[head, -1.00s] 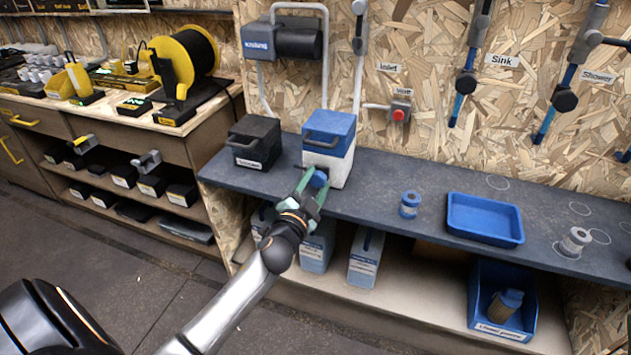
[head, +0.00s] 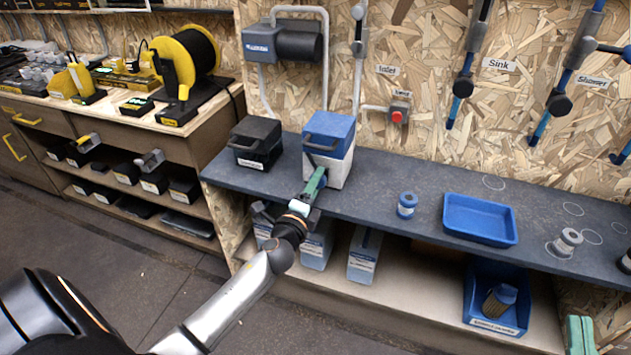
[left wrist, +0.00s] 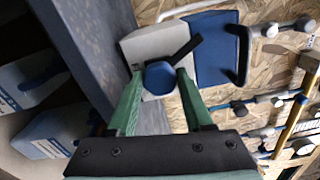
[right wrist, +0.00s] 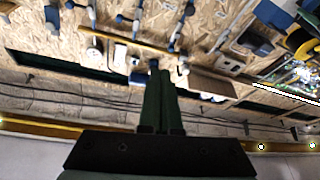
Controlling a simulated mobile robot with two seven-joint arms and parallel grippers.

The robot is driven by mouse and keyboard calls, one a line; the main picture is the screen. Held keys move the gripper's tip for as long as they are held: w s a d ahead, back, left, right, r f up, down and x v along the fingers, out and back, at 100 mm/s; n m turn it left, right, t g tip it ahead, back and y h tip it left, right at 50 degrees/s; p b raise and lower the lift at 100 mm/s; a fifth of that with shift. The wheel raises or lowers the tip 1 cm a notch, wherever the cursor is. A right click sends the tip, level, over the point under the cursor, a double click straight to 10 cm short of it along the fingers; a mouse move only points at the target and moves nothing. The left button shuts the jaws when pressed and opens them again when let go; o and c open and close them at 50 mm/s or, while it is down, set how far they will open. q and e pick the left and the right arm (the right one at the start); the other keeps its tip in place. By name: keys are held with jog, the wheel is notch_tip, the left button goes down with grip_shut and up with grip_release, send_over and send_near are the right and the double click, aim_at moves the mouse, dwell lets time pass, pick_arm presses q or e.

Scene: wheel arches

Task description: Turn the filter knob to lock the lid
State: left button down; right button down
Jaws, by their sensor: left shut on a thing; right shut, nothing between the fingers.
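The filter box is white with a blue lid (head: 330,140) and a dark handle. It stands on the grey counter, and its lid looks closed on it. The round blue filter knob (left wrist: 160,78) is on the front of the white body (left wrist: 148,45). My left gripper (head: 316,180) is shut on the knob, one green finger on each side of it in the left wrist view (left wrist: 158,88). In the head view the gripper hides the knob. A black bar (left wrist: 185,50) lies beside the knob. My right gripper (right wrist: 158,75) is shut and empty, away from the box.
A black box (head: 256,143) stands just left of the filter box. On the counter (head: 370,185) to the right are a small blue-and-white spool (head: 407,204), a blue tray (head: 480,220) and a grey spool (head: 565,242). Blue containers stand on the shelf below.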

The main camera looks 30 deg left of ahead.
pick_arm(q)
jog(key=m+p, duration=0.1)
jog(key=m, duration=0.3)
jog(key=shift+m, duration=1)
pick_arm(e)
notch_tip(320, 180, down, 8)
jog(key=w+m+g+h, duration=0.1)
jog(key=m+g+h, duration=0.1)
jog(key=g, duration=0.1)
jog(key=shift+w+d+h, duration=0.15)
jog(key=shift+d+h, duration=0.15)
jog(key=shift+f, duration=0.1)
pick_arm(q)
jog(key=shift+c, duration=1.5)
grip_release()
jog(key=shift+s, duration=0.1)
jog(key=v, duration=1.2)
jog(key=shift+s, duration=0.2)
pick_arm(e)
jog(key=shift+a+r+n+t+y, duration=0.1)
jog(key=shift+r+n+t+y, duration=0.3)
jog(key=shift+r, duration=1.25)
